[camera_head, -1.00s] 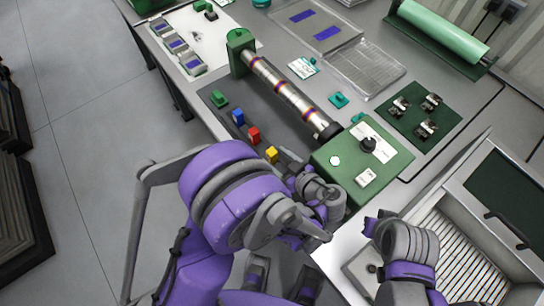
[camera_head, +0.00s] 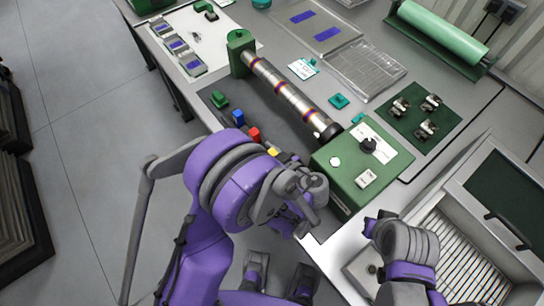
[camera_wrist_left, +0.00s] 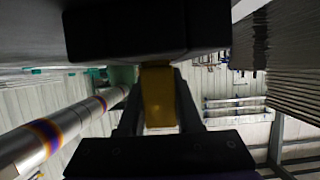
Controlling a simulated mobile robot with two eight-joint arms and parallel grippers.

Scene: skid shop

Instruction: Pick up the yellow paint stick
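The yellow paint stick (camera_head: 273,151) stands at the near end of a row of coloured sticks beside the metal roller. My left arm partly covers it in the head view. In the left wrist view the yellow stick (camera_wrist_left: 158,95) shows in the middle, between the dark parts of my left gripper (camera_wrist_left: 158,98). I cannot tell whether they press on it. The left fingertips are hidden behind the arm in the head view. My right gripper (camera_head: 378,222) is near the front edge of the green control box, with nothing seen in it; its finger opening is unclear.
Red (camera_head: 253,135), blue (camera_head: 238,118) and green (camera_head: 219,100) sticks stand in line behind the yellow one. The metal roller (camera_head: 285,92) and the green control box (camera_head: 345,180) are close on the right. Open floor lies left of the bench.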

